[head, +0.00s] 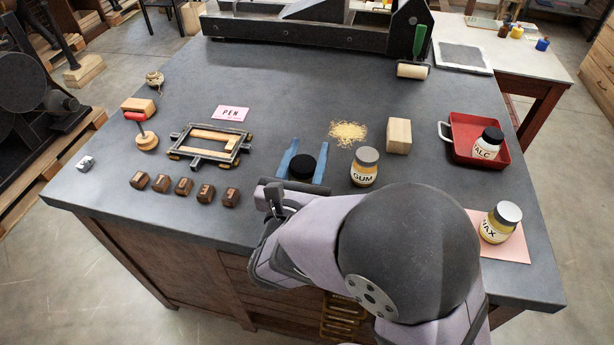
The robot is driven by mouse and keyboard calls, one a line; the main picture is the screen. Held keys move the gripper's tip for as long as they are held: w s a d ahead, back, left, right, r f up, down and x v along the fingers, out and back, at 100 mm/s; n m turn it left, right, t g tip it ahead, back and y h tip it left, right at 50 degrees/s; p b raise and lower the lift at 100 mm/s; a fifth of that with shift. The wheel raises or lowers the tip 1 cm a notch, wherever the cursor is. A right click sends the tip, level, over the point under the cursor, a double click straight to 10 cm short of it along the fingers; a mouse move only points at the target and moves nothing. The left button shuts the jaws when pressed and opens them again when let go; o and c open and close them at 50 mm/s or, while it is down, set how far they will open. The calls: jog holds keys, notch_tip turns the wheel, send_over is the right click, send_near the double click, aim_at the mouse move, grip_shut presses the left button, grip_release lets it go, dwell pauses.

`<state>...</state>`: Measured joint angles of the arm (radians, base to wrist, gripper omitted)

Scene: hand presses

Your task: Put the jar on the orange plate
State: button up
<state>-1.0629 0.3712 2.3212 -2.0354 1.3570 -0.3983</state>
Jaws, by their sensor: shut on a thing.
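My gripper (305,160) is above the front part of the table, with its two blue fingers on either side of a black round-topped thing (302,167). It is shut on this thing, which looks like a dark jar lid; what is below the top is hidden. A jar labelled GUM (364,168) with a grey lid stands just right of the gripper. A WAX jar (496,224) stands on a flat salmon-orange plate (517,247) at the right front edge. A third jar (488,144), its label partly visible, has a black lid and stands in the red tray.
The red tray (459,127) is at the right. A wooden block (398,136) and a straw-coloured heap (348,132) are behind the GUM jar. A framed form (210,160), a pink PEN card (231,113) and several dark type blocks (184,187) lie left. The press (310,38) spans the back.

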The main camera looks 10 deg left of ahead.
jog(key=shift+f, duration=2.8)
jog(key=shift+f, duration=0.1)
jog(key=shift+f, duration=0.15)
jog(key=o, duration=1.2)
jog(key=shift+o, duration=0.2)
jog(key=shift+r, duration=0.2)
jog(key=shift+s, duration=0.15)
jog(key=s+b, duration=0.2)
jog(key=s, duration=0.9)
jog(key=shift+s, duration=0.4)
